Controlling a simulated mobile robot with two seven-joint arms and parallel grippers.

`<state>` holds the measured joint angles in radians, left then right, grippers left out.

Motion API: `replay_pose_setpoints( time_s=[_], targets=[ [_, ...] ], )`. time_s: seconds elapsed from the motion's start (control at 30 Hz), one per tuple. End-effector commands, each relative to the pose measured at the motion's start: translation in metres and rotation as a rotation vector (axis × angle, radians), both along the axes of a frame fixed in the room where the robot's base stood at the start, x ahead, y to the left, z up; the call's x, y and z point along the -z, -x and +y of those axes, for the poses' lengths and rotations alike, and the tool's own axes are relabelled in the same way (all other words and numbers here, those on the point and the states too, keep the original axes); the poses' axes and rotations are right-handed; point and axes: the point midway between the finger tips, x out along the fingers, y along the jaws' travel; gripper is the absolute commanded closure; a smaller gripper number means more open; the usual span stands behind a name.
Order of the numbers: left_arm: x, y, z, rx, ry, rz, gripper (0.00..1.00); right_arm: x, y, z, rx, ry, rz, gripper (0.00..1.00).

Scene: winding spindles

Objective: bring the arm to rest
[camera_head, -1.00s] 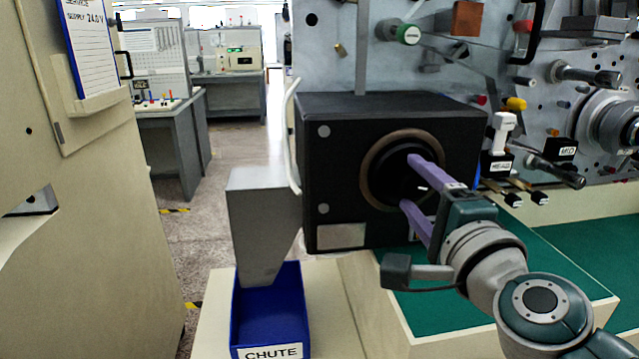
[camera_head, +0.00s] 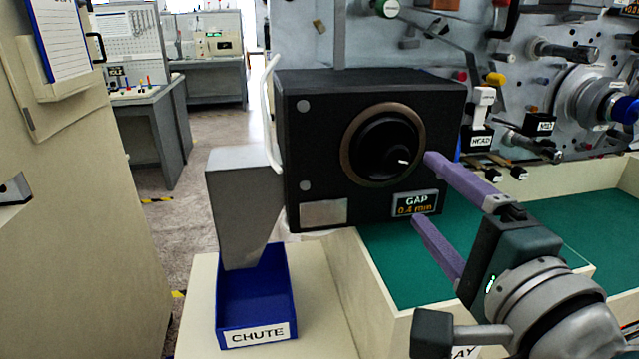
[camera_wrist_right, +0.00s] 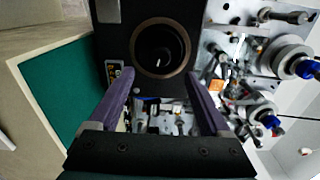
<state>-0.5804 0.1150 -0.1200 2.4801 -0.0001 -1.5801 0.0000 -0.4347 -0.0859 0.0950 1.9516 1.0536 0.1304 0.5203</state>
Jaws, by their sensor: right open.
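My right gripper (camera_head: 422,188) is open and empty in the head view, in front of the black box's lower right side. Its two purple fingers are spread apart and touch nothing that I can see. In the right wrist view the open fingers (camera_wrist_right: 165,100) point toward the black box (camera_wrist_right: 120,45). The box (camera_head: 318,120) has a round black knob (camera_head: 385,148) in a bronze ring and a small display (camera_head: 414,203) reading GAP 0.4 mm. My left gripper is not in view.
A blue bin (camera_head: 257,305) labelled CHUTE stands below a grey metal chute (camera_head: 240,200). A green-floored tray (camera_head: 400,265) with cream walls lies under my right gripper. Levers (camera_head: 482,115) and spindles (camera_head: 590,92) project from the grey panel at right.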

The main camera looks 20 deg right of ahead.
Motion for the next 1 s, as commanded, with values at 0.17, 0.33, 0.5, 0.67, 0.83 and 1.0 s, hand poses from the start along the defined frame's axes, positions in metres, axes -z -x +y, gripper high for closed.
replay_pose_setpoints(
  time_s=[0.17, 0.33, 0.5, 0.67, 0.83, 1.0],
  targets=[
    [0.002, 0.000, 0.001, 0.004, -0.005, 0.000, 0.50, 0.000, 0.007, 0.002, 0.001, 0.000, -0.001, 0.19],
    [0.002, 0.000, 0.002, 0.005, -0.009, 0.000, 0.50, -0.001, 0.007, 0.002, 0.000, -0.001, -0.001, 0.19],
    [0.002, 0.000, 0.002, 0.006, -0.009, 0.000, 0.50, -0.001, 0.007, 0.002, 0.000, -0.001, -0.001, 0.19],
    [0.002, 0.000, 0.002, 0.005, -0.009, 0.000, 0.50, -0.001, 0.006, 0.009, -0.032, 0.025, 0.010, 0.19],
    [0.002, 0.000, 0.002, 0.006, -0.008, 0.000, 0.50, 0.001, 0.005, 0.066, -0.314, 0.283, 0.120, 0.19],
    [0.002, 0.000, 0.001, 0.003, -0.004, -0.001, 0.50, 0.042, 0.043, 0.128, -0.744, 0.760, 0.375, 0.19]
  ],
)
